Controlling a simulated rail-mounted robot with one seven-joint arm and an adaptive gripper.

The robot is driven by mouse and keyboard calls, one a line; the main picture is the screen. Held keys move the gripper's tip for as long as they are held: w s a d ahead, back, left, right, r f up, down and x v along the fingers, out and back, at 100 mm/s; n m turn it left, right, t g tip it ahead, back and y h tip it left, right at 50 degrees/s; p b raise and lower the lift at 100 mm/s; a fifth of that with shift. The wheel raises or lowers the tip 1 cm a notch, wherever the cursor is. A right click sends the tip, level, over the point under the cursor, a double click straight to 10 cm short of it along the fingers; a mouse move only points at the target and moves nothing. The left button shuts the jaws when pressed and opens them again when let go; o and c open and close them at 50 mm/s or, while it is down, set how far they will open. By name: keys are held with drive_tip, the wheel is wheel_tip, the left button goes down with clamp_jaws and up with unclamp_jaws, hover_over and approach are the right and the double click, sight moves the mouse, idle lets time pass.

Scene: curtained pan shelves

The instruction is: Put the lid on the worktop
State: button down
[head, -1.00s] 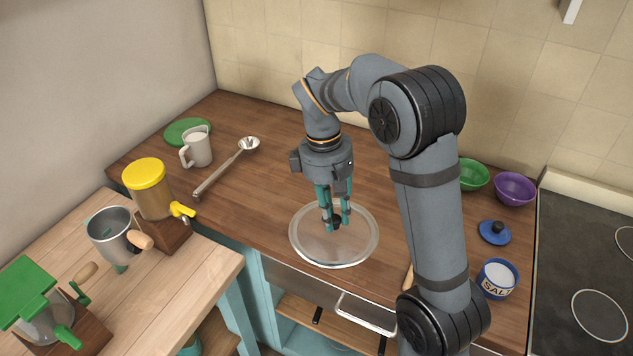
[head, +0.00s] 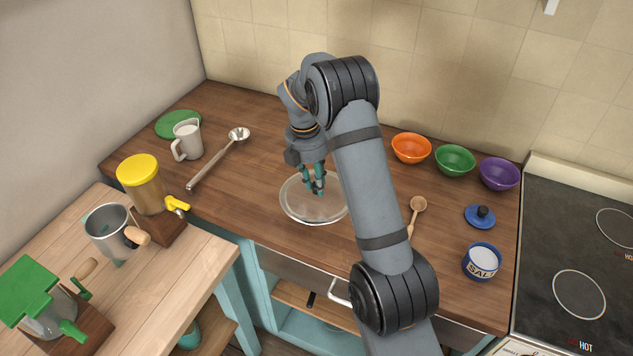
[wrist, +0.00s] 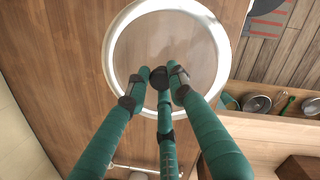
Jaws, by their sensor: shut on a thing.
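The lid (head: 308,214) is a round, clear glass disc with a pale rim and a dark knob. It is over the brown wooden worktop (head: 255,165), near the middle, and looks level. My gripper (head: 317,190) points down with its teal fingers shut on the lid's knob. The wrist view shows the fingers (wrist: 160,78) around the knob and the lid (wrist: 140,45) beyond them. I cannot tell whether the lid touches the worktop or is slightly above it. My arm hides part of its right side.
A ladle (head: 215,160), a white jug (head: 187,140) and a green disc (head: 178,124) lie left. Orange (head: 411,149), green (head: 455,161) and purple (head: 499,174) bowls, a wooden spoon (head: 417,206), a blue lid (head: 480,217) and a salt pot (head: 481,264) are right.

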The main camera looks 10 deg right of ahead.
drive_tip(key=shift+f+b, duration=1.75)
drive_tip(key=shift+f, duration=0.75)
drive_tip(key=shift+f+b, duration=0.55)
drive_tip(key=shift+f, duration=0.2)
drive_tip(key=shift+f, duration=0.2)
drive_tip(key=c, duration=1.4)
unclamp_jaws()
drive_tip(key=shift+c, duration=0.2)
drive_tip(key=shift+s, duration=0.1)
drive_tip(key=c, duration=0.4)
drive_tip(key=shift+r, duration=0.1)
